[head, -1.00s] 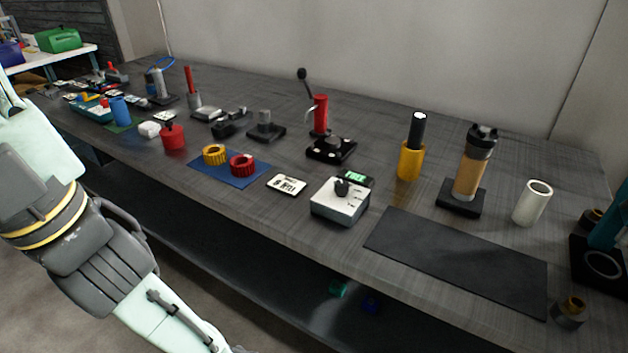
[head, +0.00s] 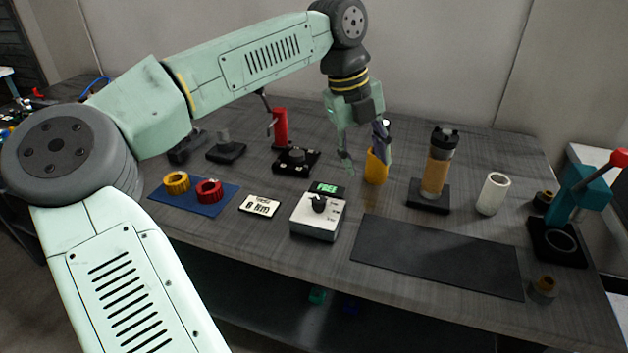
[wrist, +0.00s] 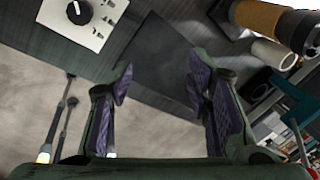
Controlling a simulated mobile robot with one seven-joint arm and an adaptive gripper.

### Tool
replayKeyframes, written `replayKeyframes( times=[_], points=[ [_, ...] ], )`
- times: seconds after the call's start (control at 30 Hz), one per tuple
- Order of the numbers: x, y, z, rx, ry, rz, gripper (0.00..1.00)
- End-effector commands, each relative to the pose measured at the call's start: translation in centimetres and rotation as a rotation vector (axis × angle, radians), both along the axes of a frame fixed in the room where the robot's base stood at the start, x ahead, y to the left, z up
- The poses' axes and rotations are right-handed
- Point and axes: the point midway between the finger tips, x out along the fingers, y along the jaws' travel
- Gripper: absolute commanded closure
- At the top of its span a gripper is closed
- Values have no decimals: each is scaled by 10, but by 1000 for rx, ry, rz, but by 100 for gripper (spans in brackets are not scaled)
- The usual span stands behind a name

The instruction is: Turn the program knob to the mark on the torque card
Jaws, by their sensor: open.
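The program knob (head: 318,203) is a black knob on top of a white-and-grey box (head: 316,225) near the bench's front edge. It also shows at the upper left of the wrist view (wrist: 80,12). The torque card (head: 260,206) is white with black print and lies left of the box; it seems to read 8 Nm. A small green display reading FREE (head: 325,187) sits behind the knob. My gripper (head: 365,165) hangs above the bench, behind and right of the box, in front of the yellow cylinder. Its fingers are apart and empty in the wrist view (wrist: 160,85).
A yellow cylinder (head: 376,168) stands by my gripper. A dark mat (head: 437,255) lies right of the box. A blue mat (head: 165,197) with yellow and red rings lies left. An amber bottle (head: 438,165), white cup (head: 493,194) and teal press (head: 580,205) stand right.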

Motion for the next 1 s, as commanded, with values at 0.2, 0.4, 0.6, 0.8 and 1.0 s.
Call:
replayKeyframes(
  times=[0.2,0.4,0.6,0.8,1.0],
  points=[
    [11,78,-5,252,58,220,55],
    [11,83,-24,269,65,235,55],
    [9,82,-62,263,67,229,55],
    [10,81,-94,263,65,228,55],
    [10,81,-110,262,62,229,55]
  ],
)
